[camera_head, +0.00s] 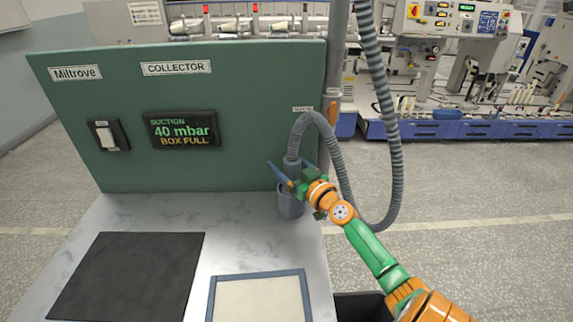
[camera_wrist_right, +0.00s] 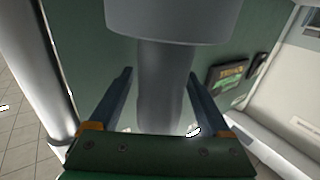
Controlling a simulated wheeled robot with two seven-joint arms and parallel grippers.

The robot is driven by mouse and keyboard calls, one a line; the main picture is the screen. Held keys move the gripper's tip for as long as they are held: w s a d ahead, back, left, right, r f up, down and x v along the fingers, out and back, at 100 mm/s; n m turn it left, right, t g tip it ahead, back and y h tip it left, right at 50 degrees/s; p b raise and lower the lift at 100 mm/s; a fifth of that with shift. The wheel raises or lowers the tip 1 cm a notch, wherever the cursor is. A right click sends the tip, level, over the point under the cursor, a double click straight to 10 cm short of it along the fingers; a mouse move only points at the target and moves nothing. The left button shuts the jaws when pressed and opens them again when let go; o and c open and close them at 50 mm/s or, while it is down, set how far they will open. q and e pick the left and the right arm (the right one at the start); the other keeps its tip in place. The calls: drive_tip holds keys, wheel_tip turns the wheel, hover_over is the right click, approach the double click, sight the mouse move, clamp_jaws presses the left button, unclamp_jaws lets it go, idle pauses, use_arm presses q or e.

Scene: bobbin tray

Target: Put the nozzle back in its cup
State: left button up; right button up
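The grey cup (camera_head: 290,205) sits at the right end of the bench, in front of the green panel. The grey nozzle (camera_head: 292,168), on the end of the ribbed hose, stands upright and appears to be in the cup; its lower end is hidden. My right gripper (camera_head: 281,179) is at the nozzle, just above the cup rim. In the right wrist view its two blue fingers stand apart, one on each side of a grey cylinder (camera_wrist_right: 163,90), with gaps on both sides. A wider grey cylinder (camera_wrist_right: 170,18) fills the top of that view. My left gripper is out of view.
The ribbed hose (camera_head: 392,140) loops up beside a grey post (camera_head: 336,60) right of the green panel (camera_head: 110,130). A dark mat (camera_head: 130,275) and a blue-framed tray (camera_head: 258,275) lie on the bench. The bench between mat and panel is clear.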

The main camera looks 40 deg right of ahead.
drive_tip(key=shift+s+r, duration=0.1)
drive_tip(key=s+a+b, duration=0.1)
drive_tip(key=s+b, duration=0.1)
drive_tip(key=s, duration=0.9)
drive_tip(key=shift+s+a, duration=0.2)
drive_tip(key=shift+s, duration=0.2)
